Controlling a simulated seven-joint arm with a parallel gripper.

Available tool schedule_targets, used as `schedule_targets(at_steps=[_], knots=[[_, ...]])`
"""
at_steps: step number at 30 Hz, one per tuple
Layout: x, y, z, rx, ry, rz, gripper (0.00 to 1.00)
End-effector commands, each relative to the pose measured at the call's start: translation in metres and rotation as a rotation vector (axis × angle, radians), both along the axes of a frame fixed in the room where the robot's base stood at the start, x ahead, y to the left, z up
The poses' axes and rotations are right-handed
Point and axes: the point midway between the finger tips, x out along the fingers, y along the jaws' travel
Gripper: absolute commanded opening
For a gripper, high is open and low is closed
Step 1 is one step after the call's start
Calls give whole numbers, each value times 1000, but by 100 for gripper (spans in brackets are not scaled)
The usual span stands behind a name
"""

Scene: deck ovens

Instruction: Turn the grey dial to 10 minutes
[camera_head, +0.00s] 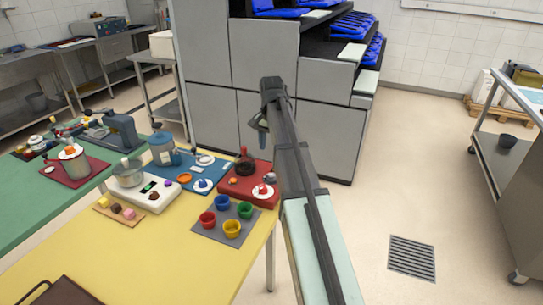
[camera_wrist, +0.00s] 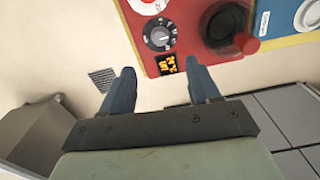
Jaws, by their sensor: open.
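The grey dial (camera_wrist: 159,34) is round, with a dark ring and pale marks, on the red board (camera_wrist: 190,22) in the wrist view. Its marks are too small to read. A small display with orange signs (camera_wrist: 167,65) sits below it. My gripper (camera_wrist: 159,70) is open and empty, its two blue fingers apart, with the dial beyond the gap between the fingertips. They appear not to touch it. In the head view my gripper (camera_head: 259,125) is raised behind the red board (camera_head: 232,186), which lies on the yellow table (camera_head: 165,250).
A black pot with a red handle (camera_wrist: 228,27) stands close right of the dial. A white disc (camera_wrist: 148,5) lies above it. A blue board (camera_wrist: 292,14) adjoins the red one. Colored cups on a grey mat (camera_head: 212,239) are nearby. The grey cabinet (camera_head: 205,120) stands behind the table.

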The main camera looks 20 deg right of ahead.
Motion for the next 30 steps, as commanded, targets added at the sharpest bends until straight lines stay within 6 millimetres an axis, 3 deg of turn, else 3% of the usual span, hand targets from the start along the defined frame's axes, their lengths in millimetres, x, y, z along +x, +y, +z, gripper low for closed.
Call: schedule_targets(at_steps=[7,23,26,30], knots=[[0,0,19,0,0,0,61],[0,0,20,0,0,0,61],[2,-6,15,5,-6,3,61],[12,-37,-11,31,-44,22,61]])
